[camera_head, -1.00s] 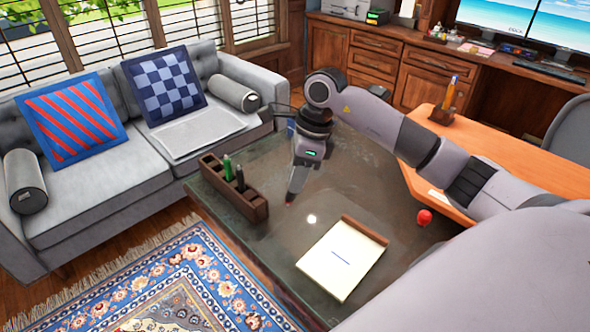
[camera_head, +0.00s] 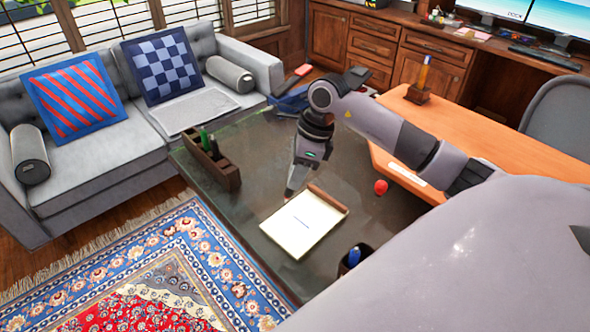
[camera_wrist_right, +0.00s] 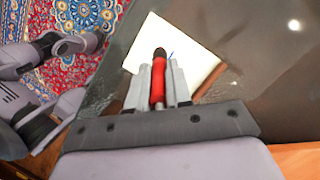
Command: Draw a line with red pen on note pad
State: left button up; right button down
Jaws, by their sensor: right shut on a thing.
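The note pad (camera_head: 318,228) lies on the dark glass table, with a short blue line on its pale page and a brown strip along its far edge. My right gripper (camera_head: 289,193) is just beyond the pad's far left corner in the head view. In the right wrist view my right gripper (camera_wrist_right: 158,98) is shut on the red pen (camera_wrist_right: 158,80), whose dark end points toward the pad (camera_wrist_right: 190,42). Whether the pen touches the page cannot be told. Grey parts of my left arm show at the left of the wrist view; its jaws are unclear.
A wooden pen holder (camera_head: 212,163) with a green and a dark pen stands at the table's left. A dark cup (camera_head: 353,260) with a blue pen is right of the pad. A red round object (camera_head: 380,187) is near the orange desk (camera_head: 480,140). A sofa stands left.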

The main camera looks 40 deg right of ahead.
jog(key=shift+f, duration=0.2)
jog(key=shift+f+b, duration=2)
jog(key=shift+f, duration=0.75)
jog(key=shift+f+b, duration=0.4)
jog(key=shift+f, duration=0.15)
jog(key=shift+s, duration=0.1)
jog(key=shift+s+d, duration=0.15)
jog(key=shift+s, duration=0.55)
jog(key=shift+s, duration=0.1)
jog(key=shift+s+d, duration=0.1)
jog(key=shift+s, duration=0.5)
